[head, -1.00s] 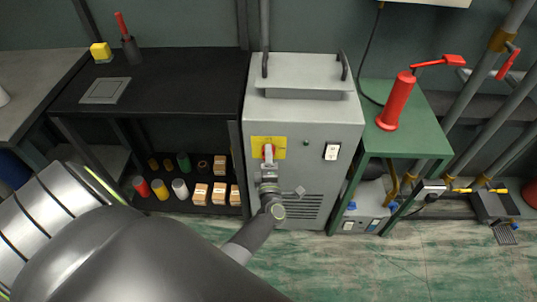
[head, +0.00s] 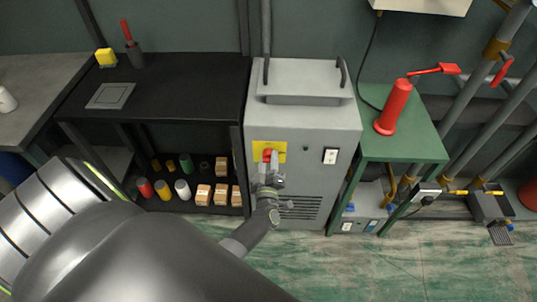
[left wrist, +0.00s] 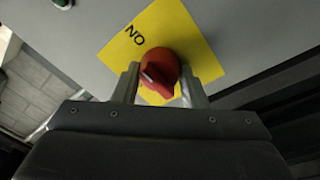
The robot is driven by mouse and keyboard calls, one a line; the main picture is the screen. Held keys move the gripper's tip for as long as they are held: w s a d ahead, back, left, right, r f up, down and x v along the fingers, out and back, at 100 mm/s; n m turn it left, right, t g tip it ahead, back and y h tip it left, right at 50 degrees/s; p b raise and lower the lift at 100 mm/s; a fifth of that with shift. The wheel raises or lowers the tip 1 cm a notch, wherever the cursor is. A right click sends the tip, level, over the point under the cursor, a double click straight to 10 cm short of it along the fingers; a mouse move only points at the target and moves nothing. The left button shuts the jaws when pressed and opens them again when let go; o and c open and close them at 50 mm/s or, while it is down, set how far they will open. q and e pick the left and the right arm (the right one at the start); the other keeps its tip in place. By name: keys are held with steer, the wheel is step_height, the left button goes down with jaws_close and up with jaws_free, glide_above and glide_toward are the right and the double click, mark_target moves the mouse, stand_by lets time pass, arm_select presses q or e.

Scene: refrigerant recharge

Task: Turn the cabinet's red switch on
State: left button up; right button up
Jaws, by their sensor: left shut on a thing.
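The grey cabinet (head: 305,125) stands in the middle of the head view. On its front is a yellow plate (head: 280,147) with the red switch (head: 268,154). My left gripper (head: 270,168) reaches up to the switch from below. In the left wrist view the red knob (left wrist: 158,70) sits between the two fingers of my left gripper (left wrist: 158,84), which are shut on it. A pale mark shows on the knob. The word "ON" (left wrist: 134,34) is printed on the yellow plate (left wrist: 188,28). My right gripper is out of view.
A black shelf (head: 190,85) with cans and small boxes stands left of the cabinet. A green table (head: 412,143) with a red cylinder (head: 395,108) stands to the right. A white rocker switch (head: 330,156) is on the cabinet front. Green floor (head: 390,262) is open in front.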

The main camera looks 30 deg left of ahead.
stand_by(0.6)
arm_select(q)
steer(key=o, duration=1)
steer(key=shift+c, duration=0.2)
steer(key=p+v, duration=0.1)
steer(key=v, duration=1.6)
steer(key=shift+s, duration=0.25)
steer(key=shift+f+m, duration=0.1)
steer(key=shift+m, duration=0.2)
